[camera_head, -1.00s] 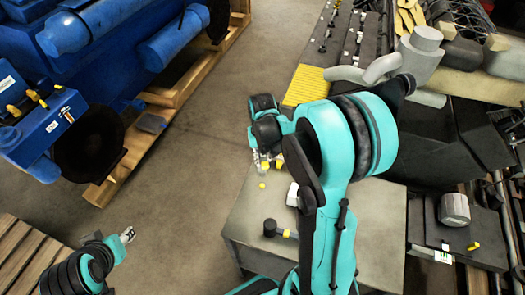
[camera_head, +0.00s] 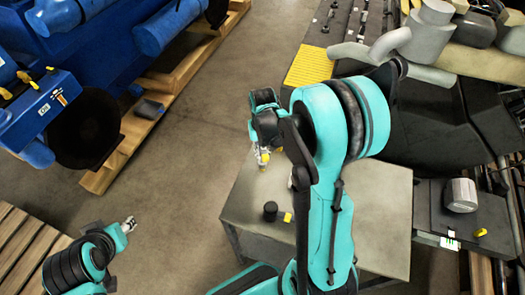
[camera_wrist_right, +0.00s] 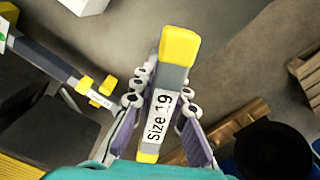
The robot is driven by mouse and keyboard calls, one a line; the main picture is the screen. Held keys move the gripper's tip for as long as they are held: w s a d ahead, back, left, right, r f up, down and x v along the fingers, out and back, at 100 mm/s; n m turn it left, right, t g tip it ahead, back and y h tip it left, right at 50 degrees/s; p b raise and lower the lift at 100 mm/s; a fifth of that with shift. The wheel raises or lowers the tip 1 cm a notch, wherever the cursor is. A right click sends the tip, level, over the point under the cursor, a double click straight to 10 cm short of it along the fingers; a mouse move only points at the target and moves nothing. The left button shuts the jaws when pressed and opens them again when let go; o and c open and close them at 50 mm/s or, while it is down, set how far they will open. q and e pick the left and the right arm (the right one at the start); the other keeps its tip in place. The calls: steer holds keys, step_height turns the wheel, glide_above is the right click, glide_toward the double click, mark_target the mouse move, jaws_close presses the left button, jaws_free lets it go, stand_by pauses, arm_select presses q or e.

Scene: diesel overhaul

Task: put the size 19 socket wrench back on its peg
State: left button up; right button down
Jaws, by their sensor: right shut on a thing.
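The size 19 socket wrench (camera_wrist_right: 161,110) is grey with yellow ends and a white "Size 19" label. In the right wrist view it lies between the purple-padded fingers of my right gripper (camera_wrist_right: 160,122), which is shut on it. In the head view my right gripper (camera_head: 262,155) is over the far left edge of the grey table, with a yellow wrench end just showing. My left gripper (camera_head: 129,224) is at the lower left, away from the table, too small to judge. I cannot make out the wrench's own peg.
A dark board (camera_head: 345,35) with small tools stands beyond the yellow grid (camera_head: 309,65). A black-headed tool (camera_head: 270,211) lies on the grey table (camera_head: 385,215). The blue engine (camera_head: 75,45) stands left on a wooden pallet (camera_head: 105,175). Open floor (camera_head: 180,190) lies between.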

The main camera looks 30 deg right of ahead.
steer(key=shift+s, duration=0.1)
steer(key=shift+f, duration=0.15)
stand_by(0.3)
steer(key=shift+f+b, duration=1.1)
steer(key=shift+b, duration=0.1)
steer(key=c, duration=1.4)
jaws_free()
steer(key=shift+r, duration=0.1)
steer(key=shift+c, duration=0.2)
steer(key=shift+o, duration=0.4)
steer(key=o, duration=0.5)
